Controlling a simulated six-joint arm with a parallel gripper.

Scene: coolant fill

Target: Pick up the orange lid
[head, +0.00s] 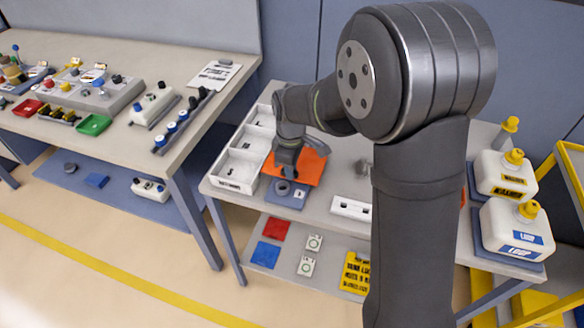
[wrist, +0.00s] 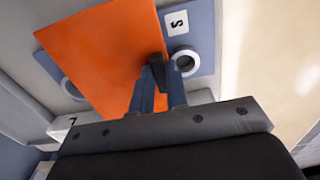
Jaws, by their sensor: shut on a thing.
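The orange lid (head: 314,165) is a flat orange sheet over a blue-grey plate (head: 287,202) on the middle bench; it fills much of the wrist view (wrist: 105,45). My gripper (head: 287,170) is at the lid's near left part. In the wrist view my gripper (wrist: 158,92) has its two blue fingers closed on a small dark handle (wrist: 157,68) at the lid's edge. Grey rings (wrist: 184,62) on the plate show beyond the lid's edges. I cannot tell whether the lid touches the plate or is a little above it.
A white compartment tray (head: 219,178) stands left of the lid, and a white block (head: 351,208) lies right of the plate. Two white jugs with yellow caps (head: 515,228) stand at the far right. My arm hides part of the bench.

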